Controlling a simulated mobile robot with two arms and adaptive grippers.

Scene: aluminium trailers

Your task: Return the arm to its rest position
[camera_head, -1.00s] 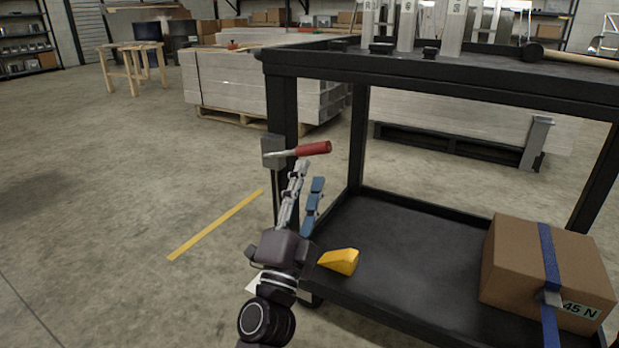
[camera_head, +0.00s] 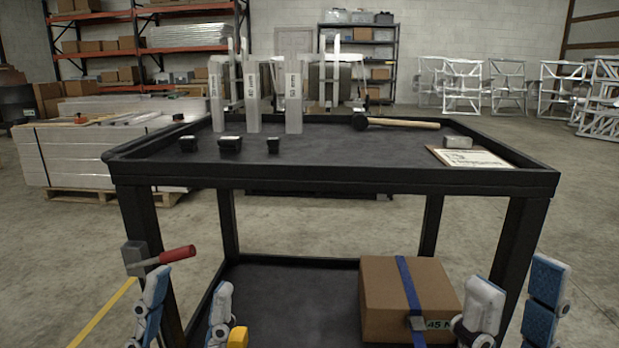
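My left gripper (camera_head: 188,300) shows at the bottom left of the head view, by the left front leg of the black cart (camera_head: 330,180). Its two blue-and-white fingers stand apart, with nothing seen between them. My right gripper (camera_head: 512,305) shows at the bottom right, by the cart's right front leg. Its fingers are also apart, with nothing seen between them. The lower parts of both arms are out of the picture.
A strapped cardboard box (camera_head: 385,290) and a yellow object (camera_head: 238,337) are low in the cart. Upright metal profiles (camera_head: 293,97), a mallet (camera_head: 400,123) and several small black blocks stand or lie on top.

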